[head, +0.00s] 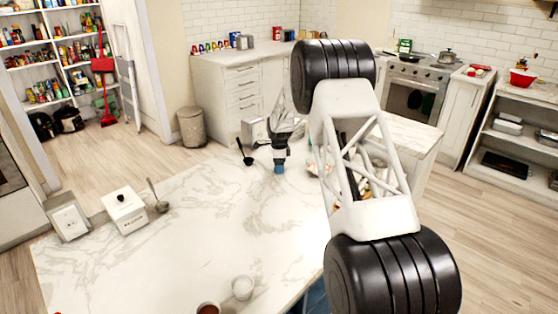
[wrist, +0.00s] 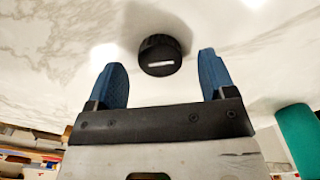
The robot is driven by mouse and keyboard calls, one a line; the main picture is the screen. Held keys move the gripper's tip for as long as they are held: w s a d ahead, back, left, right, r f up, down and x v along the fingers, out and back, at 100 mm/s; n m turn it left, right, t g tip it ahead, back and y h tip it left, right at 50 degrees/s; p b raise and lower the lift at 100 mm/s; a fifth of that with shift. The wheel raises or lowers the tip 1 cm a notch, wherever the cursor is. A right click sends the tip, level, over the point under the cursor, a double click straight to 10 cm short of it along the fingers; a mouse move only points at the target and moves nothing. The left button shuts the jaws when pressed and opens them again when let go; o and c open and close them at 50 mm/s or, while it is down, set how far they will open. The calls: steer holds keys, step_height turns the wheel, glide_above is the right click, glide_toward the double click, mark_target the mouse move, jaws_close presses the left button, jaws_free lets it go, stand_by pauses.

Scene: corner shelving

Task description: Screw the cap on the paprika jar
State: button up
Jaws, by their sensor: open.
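A dark round cap-like object (wrist: 160,55) with a pale strip on its side is on the white marble counter in the wrist view. My gripper (wrist: 161,66) is open, with one blue fingertip on each side of this object and a gap to both; it holds nothing. In the head view my gripper (head: 279,168) is low near the far side of the counter, and I cannot make out the cap there. A small container with reddish-brown contents (head: 208,308) is cut off at the bottom edge; I cannot tell whether it is the paprika jar.
A small white container (head: 242,287) stands at the near edge of the marble counter (head: 200,235). The counter's middle is clear.

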steer(key=shift+f, duration=0.5)
steer(key=shift+c, duration=0.2)
steer(key=c, duration=0.9)
steer(key=shift+d, duration=0.1)
steer(key=s+d+r, duration=0.4)
steer(key=s+d, duration=0.3)
steer(key=d, duration=0.2)
steer(key=s+d+r, duration=0.5)
steer(key=s+d, duration=0.2)
steer(key=d, duration=0.2)
steer(key=s+d+r, duration=0.4)
steer(key=s+d, duration=0.3)
steer(key=d, duration=0.3)
steer(key=shift+s+r, duration=0.15)
steer(key=shift+r, duration=0.15)
